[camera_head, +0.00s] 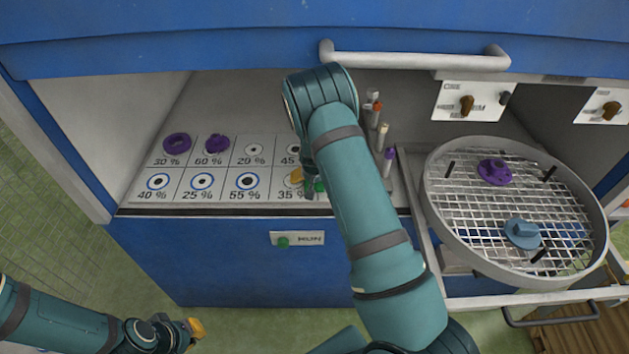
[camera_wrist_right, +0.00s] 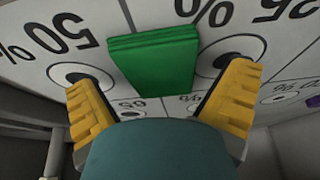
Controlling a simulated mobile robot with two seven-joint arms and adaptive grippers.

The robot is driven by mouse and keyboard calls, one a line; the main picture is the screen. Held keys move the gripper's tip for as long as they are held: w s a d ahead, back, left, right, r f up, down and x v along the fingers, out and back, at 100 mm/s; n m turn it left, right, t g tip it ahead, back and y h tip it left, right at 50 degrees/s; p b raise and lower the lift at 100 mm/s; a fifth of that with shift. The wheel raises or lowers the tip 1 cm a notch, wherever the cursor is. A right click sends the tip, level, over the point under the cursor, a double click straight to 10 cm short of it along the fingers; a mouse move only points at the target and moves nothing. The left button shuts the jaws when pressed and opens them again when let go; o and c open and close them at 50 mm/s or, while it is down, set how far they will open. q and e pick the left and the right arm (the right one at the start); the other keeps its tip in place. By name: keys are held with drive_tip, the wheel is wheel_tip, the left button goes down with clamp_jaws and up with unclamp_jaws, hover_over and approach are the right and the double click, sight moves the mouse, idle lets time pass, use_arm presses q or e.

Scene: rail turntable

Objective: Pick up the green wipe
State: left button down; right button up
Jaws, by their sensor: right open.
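The green wipe (camera_wrist_right: 155,58) is a flat, folded rectangle lying on the white labelled board in the right wrist view. My right gripper (camera_wrist_right: 162,90) is open, its yellow fingers spread to the left and right of the wipe's near edge. No contact between fingers and wipe shows. In the head view, only a small part of the wipe (camera_head: 319,186) shows beside the right gripper (camera_head: 303,180); my right arm hides the rest. My left gripper (camera_head: 190,332) is low at the left, away from the board, and its jaw opening is unclear.
Several vials (camera_head: 383,135) stand just right of my right arm. A round wire-mesh tray (camera_head: 470,215) holds a purple and a blue piece. A cabinet handle (camera_head: 415,60) juts out above.

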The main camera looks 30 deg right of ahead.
drive_tip(key=shift+f, duration=0.1)
drive_tip(key=shift+c, duration=0.3)
drive_tip(key=c, duration=1.1)
drive_tip(key=shift+o, duration=0.2)
drive_tip(key=shift+r+p, duration=0.3)
wheel_tip(320, 180, up, 4)
drive_tip(key=s+a, duration=0.9)
drive_tip(key=s, duration=0.6)
drive_tip(key=shift+s+a+f, duration=0.2)
drive_tip(key=shift+f, duration=0.1)
